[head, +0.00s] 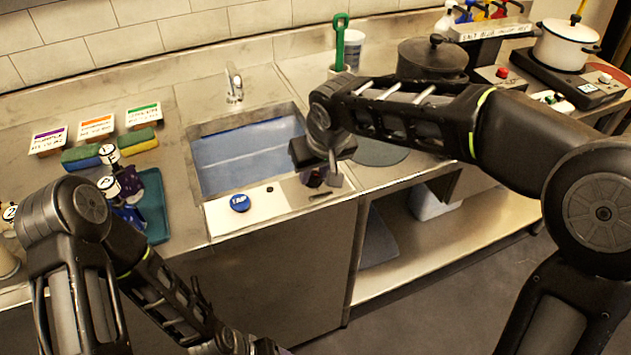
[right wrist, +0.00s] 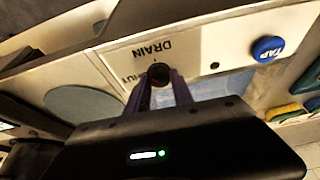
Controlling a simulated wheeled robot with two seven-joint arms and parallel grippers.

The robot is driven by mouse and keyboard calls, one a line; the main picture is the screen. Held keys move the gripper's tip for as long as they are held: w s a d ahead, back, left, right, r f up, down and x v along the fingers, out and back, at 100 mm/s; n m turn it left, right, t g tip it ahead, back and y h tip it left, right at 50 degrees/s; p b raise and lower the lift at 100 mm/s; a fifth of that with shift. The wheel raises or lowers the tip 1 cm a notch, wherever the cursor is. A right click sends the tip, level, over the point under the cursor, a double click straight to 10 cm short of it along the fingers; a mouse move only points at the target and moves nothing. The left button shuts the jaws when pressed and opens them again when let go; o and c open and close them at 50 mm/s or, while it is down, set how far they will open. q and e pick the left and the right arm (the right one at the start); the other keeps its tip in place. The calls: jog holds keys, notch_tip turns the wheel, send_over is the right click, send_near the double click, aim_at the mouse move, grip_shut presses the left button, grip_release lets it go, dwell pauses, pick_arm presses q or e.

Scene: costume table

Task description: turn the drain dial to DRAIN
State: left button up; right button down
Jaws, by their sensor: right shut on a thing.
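The drain dial (right wrist: 158,76) is a small dark round knob on the pale panel (head: 262,207) at the sink's front edge. In the right wrist view the word DRAIN is printed beside it, upside down, and a partly hidden label ending in UT shows at its left. My right gripper (head: 322,180) points down at the panel, its two fingers shut on the dial, one on each side. The dial is mostly hidden in the head view. I cannot tell which word it points to. My left gripper is cut off at the bottom edge of the head view, its fingertips unseen.
A blue TAP button (head: 240,203) sits on the same panel, left of the dial. The sink (head: 245,155) holds bluish water behind it. Sponges (head: 110,148) and a teal tray (head: 152,205) with bottles lie left; a dark pot (head: 432,60) stands back right.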

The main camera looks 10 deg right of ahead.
jog(key=m+b, duration=0.1)
jog(key=m+h+b, duration=0.1)
jog(key=shift+a+f+m, duration=0.2)
jog(key=shift+m, duration=0.2)
jog(key=shift+m+h+b, duration=0.4)
jog(key=shift+m+b, duration=0.15)
jog(key=shift+m, duration=0.35)
jog(key=shift+a+r+m+h+b, duration=0.15)
jog(key=shift+m+h+b, duration=0.45)
jog(key=shift+m, duration=1.4)
jog(key=c, duration=1.1)
grip_release()
jog(key=v, duration=0.8)
